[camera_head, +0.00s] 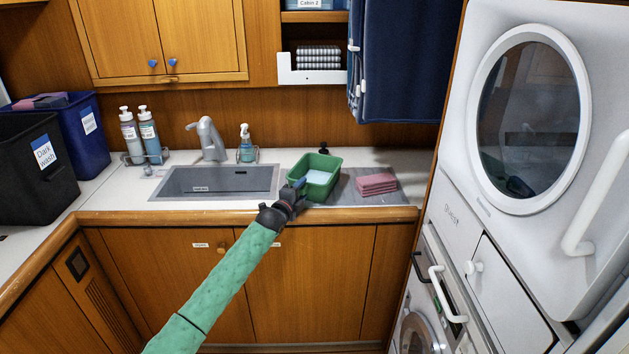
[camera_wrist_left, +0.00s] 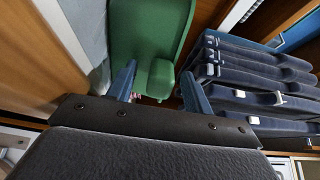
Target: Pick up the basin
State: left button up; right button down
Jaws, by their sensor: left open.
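The green basin (camera_head: 328,163) stands on the counter to the right of the sink, with something pale blue inside. It also shows in the left wrist view (camera_wrist_left: 146,35) as a green wall with a green tab. My left gripper (camera_head: 298,184) is at the basin's near left side. In the left wrist view its two blue fingers (camera_wrist_left: 158,72) are open, apart on either side of the green tab. Whether they touch it I cannot tell. My right gripper is in neither view.
The sink (camera_head: 215,181) with its tap (camera_head: 208,140) is left of the basin. Folded pink cloths (camera_head: 376,184) lie to the right on a grey mat (camera_head: 350,193). A soap bottle (camera_head: 246,145) stands behind. Dark blue cloth (camera_head: 405,65) hangs above, and white machines (camera_head: 480,220) stand right.

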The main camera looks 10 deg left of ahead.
pick_arm(q)
grip_shut()
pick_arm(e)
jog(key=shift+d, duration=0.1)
pick_arm(q)
jog(key=shift+r, duration=0.15)
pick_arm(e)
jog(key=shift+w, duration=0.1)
